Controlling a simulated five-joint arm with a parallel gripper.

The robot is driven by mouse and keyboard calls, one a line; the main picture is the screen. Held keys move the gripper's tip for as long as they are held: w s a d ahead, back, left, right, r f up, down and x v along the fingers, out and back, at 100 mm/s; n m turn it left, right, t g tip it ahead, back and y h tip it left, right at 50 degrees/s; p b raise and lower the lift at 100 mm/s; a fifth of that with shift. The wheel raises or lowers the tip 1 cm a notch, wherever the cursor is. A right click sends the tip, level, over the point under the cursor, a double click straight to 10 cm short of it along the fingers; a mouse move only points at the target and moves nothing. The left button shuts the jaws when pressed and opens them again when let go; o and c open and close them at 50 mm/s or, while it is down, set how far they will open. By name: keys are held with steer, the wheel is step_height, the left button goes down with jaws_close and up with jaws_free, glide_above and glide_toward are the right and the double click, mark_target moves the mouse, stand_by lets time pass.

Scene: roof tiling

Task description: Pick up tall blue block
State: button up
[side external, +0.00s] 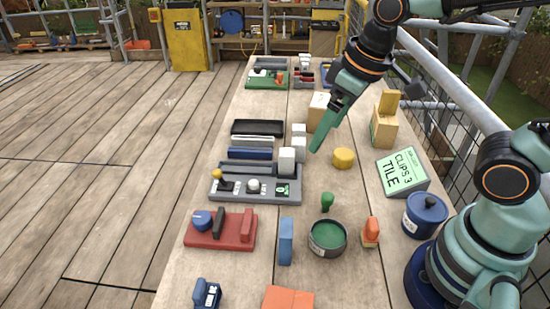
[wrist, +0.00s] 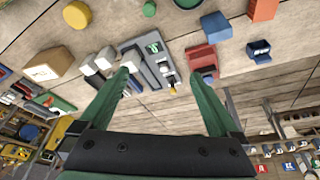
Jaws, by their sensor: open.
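The tall blue block (side external: 285,241) stands upright on the table, between the red tray and the round green tub. In the wrist view a blue block (wrist: 216,26) shows near the top, just above the red tray. My gripper (side external: 316,148) is in the air over the middle of the table, farther back than the blue block and beside the white blocks. In the wrist view my gripper (wrist: 161,76) has its two green fingers spread wide with nothing between them. The blue block lies outside the fingers, above the right one.
A red tray (side external: 235,245) holds a blue round piece and dark parts left of the block. A green tub (side external: 327,238) stands close on its right, and an orange block (side external: 288,298) lies in front. A grey tray (side external: 232,195) and a yellow cylinder (side external: 344,158) are farther back.

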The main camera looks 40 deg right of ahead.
mark_target(286, 237)
steer(key=s+a+f+n+g, duration=0.1)
steer(key=a+f+n, duration=0.1)
steer(key=a, duration=0.2)
steer(key=s+a+f+n+g, duration=0.1)
steer(key=a+f+n, duration=0.1)
steer(key=a, duration=0.1)
steer(key=a+f+n+g, duration=0.1)
steer(key=a+f, duration=0.2)
steer(key=a, duration=0.1)
steer(key=shift+s+a+n+g+h, duration=0.3)
steer(key=shift+s+n+h, duration=0.1)
steer(key=shift+a+f, duration=0.1)
steer(key=shift+f, duration=0.3)
step_height(286, 237, down, 5)
steer(key=shift+f, duration=0.1)
steer(key=shift+w+f, duration=0.15)
steer(key=shift+f, duration=1.4)
steer(key=shift+w+f, duration=0.15)
steer(key=shift+f, duration=1.4)
steer(key=shift+c, duration=0.3)
steer(key=c, duration=1.4)
